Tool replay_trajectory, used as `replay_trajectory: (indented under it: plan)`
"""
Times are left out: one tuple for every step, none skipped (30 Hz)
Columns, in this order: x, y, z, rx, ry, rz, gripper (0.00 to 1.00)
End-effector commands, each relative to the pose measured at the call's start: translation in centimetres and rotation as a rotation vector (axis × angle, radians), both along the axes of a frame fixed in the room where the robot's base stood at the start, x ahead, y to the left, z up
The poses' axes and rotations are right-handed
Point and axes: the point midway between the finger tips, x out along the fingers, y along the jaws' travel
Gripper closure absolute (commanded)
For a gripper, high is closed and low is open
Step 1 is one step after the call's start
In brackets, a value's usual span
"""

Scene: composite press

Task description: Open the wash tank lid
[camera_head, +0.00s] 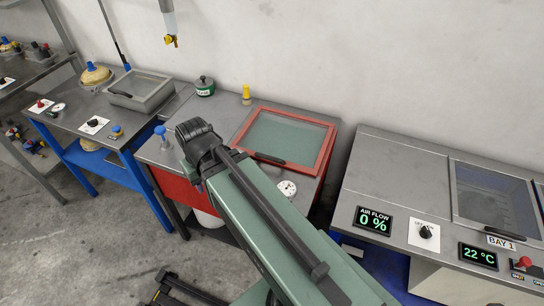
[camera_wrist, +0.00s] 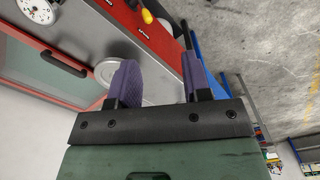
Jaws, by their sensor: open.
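A lid with a red frame and a greenish glass pane (camera_head: 318,150) lies flat and closed on the red-sided metal bench. I take it for the wash tank lid. Its black bar handle (camera_head: 270,159) is on the near edge, partly behind my arm. In the wrist view the red frame (camera_wrist: 92,95) and handle (camera_wrist: 63,63) show at the left. My gripper (camera_wrist: 157,75) has two purple fingers spread apart with nothing between them. It is apart from the handle, which lies to its left in the wrist view. In the head view my gripper cannot be made out.
A dial gauge (camera_head: 287,188) sits near the handle. A blue knob (camera_head: 161,132), a green-lidded pot (camera_head: 204,87) and a yellow-topped item (camera_head: 246,94) are on the same bench. A grey lidded box (camera_head: 142,91) stands left, a control bench (camera_head: 400,180) right.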

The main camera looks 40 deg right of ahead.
Motion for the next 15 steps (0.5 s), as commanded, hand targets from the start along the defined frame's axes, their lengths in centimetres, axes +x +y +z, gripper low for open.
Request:
replay_trajectory:
  plan:
    - [0.7,-2.4,-1.0,-0.002,0.0,-0.056,0.56]
    - [1.1,-4.3,-1.4,-0.005,-0.002,-0.096,0.56]
    - [1.8,-7.1,-2.0,-0.012,-0.008,-0.139,0.56]
    - [2.3,-9.4,-2.4,-0.02,-0.014,-0.15,0.56]
    - [2.7,-11.9,-2.8,-0.031,-0.02,-0.144,0.56]
    - [3.1,-15.3,-3.3,-0.05,-0.031,-0.115,0.56]
    - [3.4,-17.8,-3.6,-0.065,-0.037,-0.074,0.56]
    - [3.7,-20.2,-3.8,-0.085,-0.043,-0.017,0.56]
    - [3.9,-22.5,-3.9,-0.109,-0.046,0.066,0.56]
    - [4.1,-23.6,-3.8,-0.124,-0.049,0.133,0.56]
    - [4.3,-24.4,-3.7,-0.138,-0.048,0.202,0.56]
    - [4.7,-24.7,-3.5,-0.155,-0.048,0.294,0.56]
    - [5.0,-24.8,-3.4,-0.166,-0.047,0.355,0.56]
    - [5.1,-24.9,-3.4,-0.174,-0.046,0.407,0.56]
    - [5.1,-24.9,-3.4,-0.182,-0.044,0.464,0.56]
